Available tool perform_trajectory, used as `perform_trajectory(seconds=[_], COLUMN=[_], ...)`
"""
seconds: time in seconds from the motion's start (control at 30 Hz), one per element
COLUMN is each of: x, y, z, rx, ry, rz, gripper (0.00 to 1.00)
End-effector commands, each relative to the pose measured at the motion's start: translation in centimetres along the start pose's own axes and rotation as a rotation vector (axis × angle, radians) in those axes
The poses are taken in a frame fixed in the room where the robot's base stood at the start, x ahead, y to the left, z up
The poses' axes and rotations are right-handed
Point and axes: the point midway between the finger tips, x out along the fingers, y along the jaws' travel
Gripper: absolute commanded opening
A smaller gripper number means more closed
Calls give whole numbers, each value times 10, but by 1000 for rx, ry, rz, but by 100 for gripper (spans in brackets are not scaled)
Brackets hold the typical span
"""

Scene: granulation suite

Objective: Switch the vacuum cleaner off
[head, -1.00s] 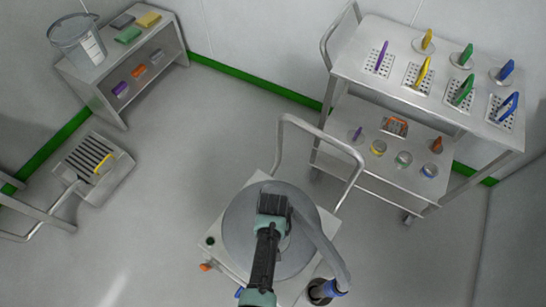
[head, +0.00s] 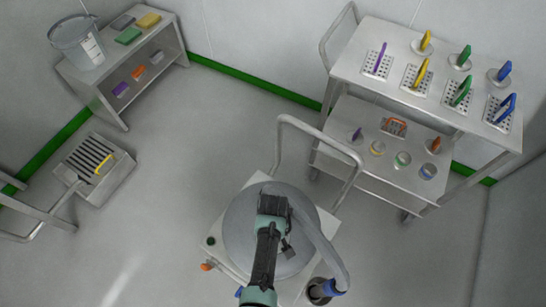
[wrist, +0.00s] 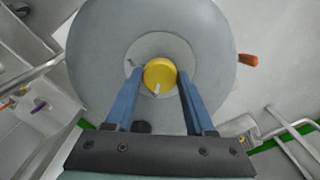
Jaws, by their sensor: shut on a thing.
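The vacuum cleaner (head: 240,240) is a round grey drum top on a white wheeled cart, with a thick grey hose at its right. In the wrist view its lid (wrist: 95,55) fills the middle. A yellow round knob (wrist: 159,75) with a white pointer mark sits on a lighter round plate (wrist: 188,50). My gripper (wrist: 160,78) has its two blue fingers on either side of the knob, closed on it. In the head view my gripper (head: 272,205) is above the lid and hides the knob.
A steel trolley (head: 350,70) with coloured scoops and brushes stands at the right. A low shelf (head: 100,95) with a bucket (head: 82,45) and coloured blocks is at the upper left.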

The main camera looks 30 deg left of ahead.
Motion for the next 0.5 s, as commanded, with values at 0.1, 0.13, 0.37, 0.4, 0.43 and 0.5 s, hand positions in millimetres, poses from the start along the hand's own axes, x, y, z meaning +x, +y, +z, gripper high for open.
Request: perform_trajectory(seconds=[0.1, 0.13, 0.37, 0.4, 0.43, 0.5], x=[0, 0, 0, 0, 0, 0], y=[0, 0, 0, 0, 0, 0], z=[0, 0, 0, 0, 0, 0], rx=[-4, -4, -3, -2, -2, -2], ry=[0, 0, 0, 0, 0, 0], rz=[1, 1, 1, 1, 1, 1], gripper=[0, 0, 84, 84, 84, 84])
